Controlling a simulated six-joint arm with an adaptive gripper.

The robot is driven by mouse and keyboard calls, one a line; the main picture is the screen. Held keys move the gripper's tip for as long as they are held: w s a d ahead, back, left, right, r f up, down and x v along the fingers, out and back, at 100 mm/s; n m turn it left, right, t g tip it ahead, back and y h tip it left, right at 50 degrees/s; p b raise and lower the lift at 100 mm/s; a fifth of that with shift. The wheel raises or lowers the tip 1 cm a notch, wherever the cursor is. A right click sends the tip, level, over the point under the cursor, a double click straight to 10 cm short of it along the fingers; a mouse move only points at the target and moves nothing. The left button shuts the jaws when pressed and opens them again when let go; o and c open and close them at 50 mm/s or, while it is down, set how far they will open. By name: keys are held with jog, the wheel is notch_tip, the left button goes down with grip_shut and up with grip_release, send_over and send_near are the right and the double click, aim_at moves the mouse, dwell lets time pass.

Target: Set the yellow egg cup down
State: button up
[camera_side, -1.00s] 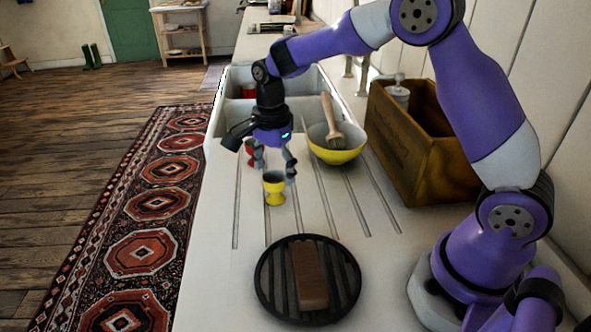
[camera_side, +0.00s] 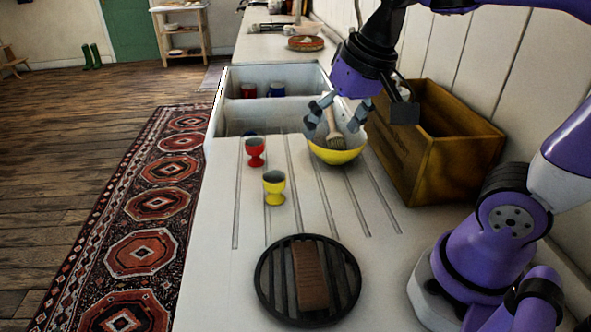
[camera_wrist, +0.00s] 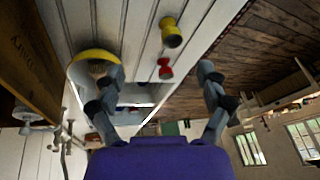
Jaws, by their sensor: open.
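The yellow egg cup (camera_side: 274,187) stands upright on the grooved white drainboard in the side view. It also shows in the wrist view (camera_wrist: 171,32), standing apart from my gripper. My gripper (camera_side: 340,108) is open and empty, raised above the yellow bowl, to the right of and beyond the egg cup. In the wrist view its two fingers (camera_wrist: 160,90) are spread wide with nothing between them in its grasp.
A red egg cup (camera_side: 255,152) stands just behind the yellow one. The yellow bowl (camera_side: 336,156) holds a brush (camera_side: 334,128). A wooden crate (camera_side: 425,155) stands at right. A round black rack (camera_side: 268,283) carries a brown block (camera_side: 310,277). The sink (camera_side: 232,125) lies behind.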

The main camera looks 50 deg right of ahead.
jog(key=s+n, duration=0.1)
jog(key=s+f+n+t, duration=0.1)
jog(key=s+n, duration=0.1)
jog(key=s+f+n, duration=0.1)
jog(key=n, duration=0.1)
jog(key=shift+s+f, duration=0.1)
jog(key=shift+s, duration=0.05)
